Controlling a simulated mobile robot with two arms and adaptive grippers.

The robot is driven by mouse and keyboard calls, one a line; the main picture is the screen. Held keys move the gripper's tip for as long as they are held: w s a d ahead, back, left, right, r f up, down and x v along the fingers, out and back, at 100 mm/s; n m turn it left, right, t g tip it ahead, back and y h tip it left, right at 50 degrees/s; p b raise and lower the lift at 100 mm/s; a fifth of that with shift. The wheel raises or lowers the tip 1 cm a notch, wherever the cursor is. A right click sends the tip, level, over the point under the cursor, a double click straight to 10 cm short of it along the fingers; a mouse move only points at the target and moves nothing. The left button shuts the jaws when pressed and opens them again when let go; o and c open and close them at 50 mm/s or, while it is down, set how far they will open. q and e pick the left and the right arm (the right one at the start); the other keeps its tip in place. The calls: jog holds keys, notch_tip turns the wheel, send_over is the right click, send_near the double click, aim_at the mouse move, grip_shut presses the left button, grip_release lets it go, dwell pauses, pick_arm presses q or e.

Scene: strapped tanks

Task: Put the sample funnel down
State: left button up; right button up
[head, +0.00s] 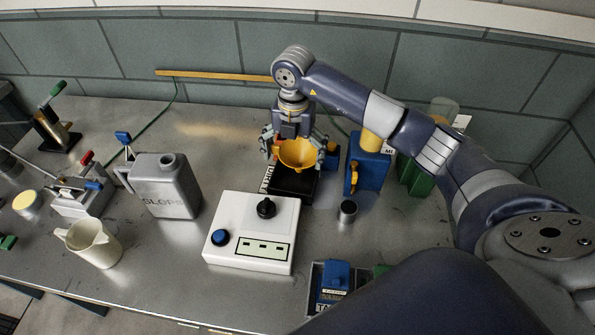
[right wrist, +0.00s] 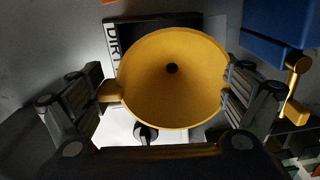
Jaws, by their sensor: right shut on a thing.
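The yellow sample funnel (head: 298,156) is held by my right gripper (head: 296,147), wide mouth facing up toward the wrist camera. In the right wrist view the funnel (right wrist: 172,105) sits between the two fingers, with a tab on its left side at one finger and its rim at the other. Below it is a black tray (head: 293,186) with a white label, partly readable as "DIRT" in the right wrist view (right wrist: 112,42). Whether the funnel's stem touches the tray is hidden. My left gripper is not in view.
A blue tank (head: 368,165) with a yellow tap stands close right of the funnel. A small metal cup (head: 347,211), a white control box (head: 252,232) and a grey SLOPS can (head: 170,190) stand nearby. A beige jug (head: 94,244) is front left. Bare bench lies behind the can.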

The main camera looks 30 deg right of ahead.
notch_tip(320, 180, down, 2)
jog(key=shift+f, duration=0.1)
notch_tip(320, 180, down, 4)
jog(key=shift+f+p, duration=0.1)
jog(key=shift+p, duration=0.45)
jog(key=o, duration=0.8)
jog(key=shift+f, duration=0.1)
jog(key=shift+o, duration=0.3)
